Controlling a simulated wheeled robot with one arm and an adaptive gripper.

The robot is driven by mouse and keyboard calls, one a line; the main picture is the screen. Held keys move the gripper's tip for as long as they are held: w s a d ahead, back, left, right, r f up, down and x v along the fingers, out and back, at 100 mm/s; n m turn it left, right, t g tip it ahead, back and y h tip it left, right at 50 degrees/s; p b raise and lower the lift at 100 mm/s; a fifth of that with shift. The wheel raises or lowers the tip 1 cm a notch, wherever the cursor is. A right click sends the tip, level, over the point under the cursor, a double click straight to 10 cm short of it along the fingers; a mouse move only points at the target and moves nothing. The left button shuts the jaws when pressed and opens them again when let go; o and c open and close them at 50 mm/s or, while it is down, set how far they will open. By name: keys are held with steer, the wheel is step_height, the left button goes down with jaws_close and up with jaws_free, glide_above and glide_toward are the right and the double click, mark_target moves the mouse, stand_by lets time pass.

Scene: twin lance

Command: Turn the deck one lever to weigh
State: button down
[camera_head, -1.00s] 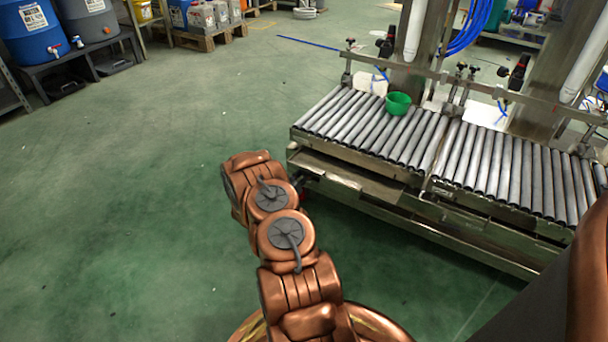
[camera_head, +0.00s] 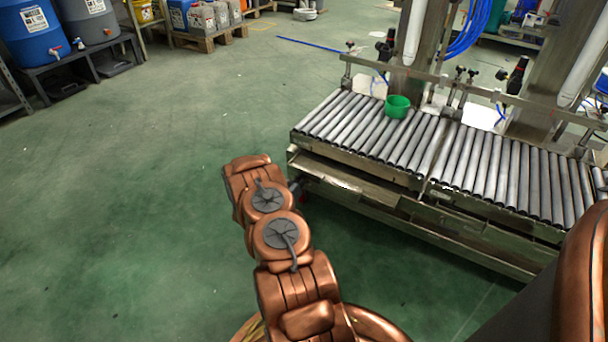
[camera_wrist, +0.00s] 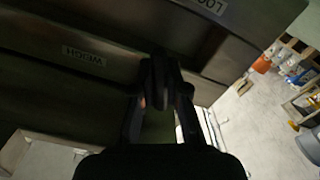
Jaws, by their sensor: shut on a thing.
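The deck one lever (camera_wrist: 158,72) shows as a dark upright shape in the middle of the wrist view, against the dark metal front of the deck. My gripper (camera_wrist: 160,98) has its fingers on either side of it and is shut on it. A plate reading WEIGH (camera_wrist: 84,56) appears upside down to the left of the lever. A plate reading LOCK (camera_wrist: 210,5), partly cut off, is at the upper right. In the head view my arm reaches to the front left corner of the roller deck (camera_head: 345,130), and the lever is not distinguishable there.
A second roller section (camera_head: 510,170) adjoins on the right. The green floor left of the deck is clear.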

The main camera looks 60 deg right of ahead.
mark_target(308, 182)
steer(key=shift+r+n+p, duration=0.3)
steer(key=shift+r+p, duration=0.1)
steer(key=shift+p, duration=0.6)
steer(key=p, duration=0.1)
steer(key=n+p, duration=0.1)
steer(key=shift+s+p, duration=0.25)
steer(key=shift+p, duration=0.1)
steer(key=shift+s+n+p, duration=0.25)
steer(key=shift+n+p, duration=0.85)
steer(key=shift+n, duration=0.1)
steer(key=n, duration=0.1)
steer(key=n+p, duration=0.1)
steer(key=n, duration=0.1)
steer(key=r+n, duration=0.1)
steer(key=shift+s+p, duration=0.25)
steer(key=shift+p, duration=0.15)
steer(key=shift+s+r+n+p, duration=0.1)
steer(key=shift+r+n+p, duration=0.15)
steer(key=shift+n, duration=0.95)
steer(key=shift+s+r+n+p, duration=0.15)
steer(key=shift+n+p, duration=0.15)
steer(key=shift+n, duration=0.9)
steer(key=shift+w, duration=0.1)
steer(key=c, duration=1.2)
jaws_free()
steer(key=shift+r, duration=0.1)
steer(key=shift+o, duration=0.2)
